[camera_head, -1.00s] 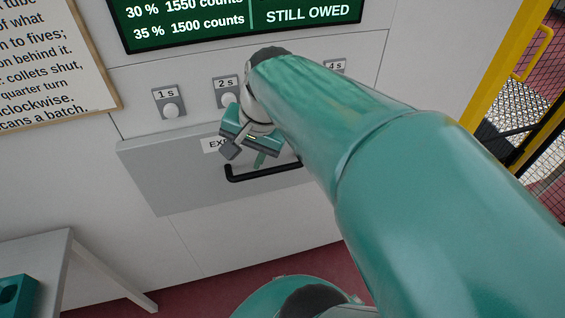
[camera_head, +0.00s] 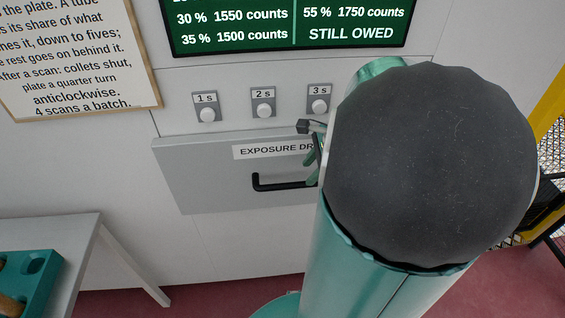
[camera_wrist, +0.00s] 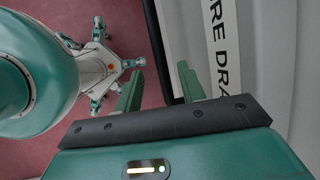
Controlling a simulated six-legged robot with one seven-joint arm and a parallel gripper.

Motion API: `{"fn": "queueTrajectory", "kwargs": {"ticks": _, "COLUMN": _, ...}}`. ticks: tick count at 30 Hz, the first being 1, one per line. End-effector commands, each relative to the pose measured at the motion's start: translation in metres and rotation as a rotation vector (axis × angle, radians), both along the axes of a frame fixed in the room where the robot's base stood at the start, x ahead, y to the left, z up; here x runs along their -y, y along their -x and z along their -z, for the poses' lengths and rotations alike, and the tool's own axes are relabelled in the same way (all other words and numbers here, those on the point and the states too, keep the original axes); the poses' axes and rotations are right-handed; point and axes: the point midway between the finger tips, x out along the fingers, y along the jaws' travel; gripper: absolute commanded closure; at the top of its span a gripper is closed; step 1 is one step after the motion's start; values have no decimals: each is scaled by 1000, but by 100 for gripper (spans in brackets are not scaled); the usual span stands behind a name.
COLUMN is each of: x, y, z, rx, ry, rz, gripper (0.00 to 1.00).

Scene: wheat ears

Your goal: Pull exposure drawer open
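The exposure drawer (camera_head: 215,180) is a grey front panel set in the pale wall, and it looks shut. Its label is partly covered by my arm in the head view; part of the label (camera_wrist: 222,45) also shows in the wrist view. The black bar handle (camera_head: 280,185) is below the label, its right end hidden behind my arm. My gripper (camera_wrist: 158,80) is open, with two green fingers apart. In the head view it is mostly hidden, with fingers by the label's right part, near the handle's right side. I cannot tell whether they touch the handle.
Several round buttons (camera_head: 263,109) sit above the drawer, under a green display (camera_head: 290,25). A notice board (camera_head: 80,60) hangs at left. A table (camera_head: 80,235) with a teal tray (camera_head: 42,285) stands at lower left. Yellow fencing (camera_head: 550,100) is at right.

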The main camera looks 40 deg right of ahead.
Motion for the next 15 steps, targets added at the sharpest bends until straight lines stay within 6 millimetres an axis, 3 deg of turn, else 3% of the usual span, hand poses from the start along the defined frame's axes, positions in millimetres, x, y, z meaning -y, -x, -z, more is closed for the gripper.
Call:
{"fn": "queueTrajectory", "kwargs": {"ticks": 6, "x": -9, "y": -14, "z": 37, "rx": -2, "ry": -2, "rz": -3, "gripper": 60}}
{"fn": "queueTrajectory", "kwargs": {"ticks": 15, "x": -13, "y": -22, "z": 53, "rx": 0, "ry": 1, "rz": -4, "gripper": 60}}
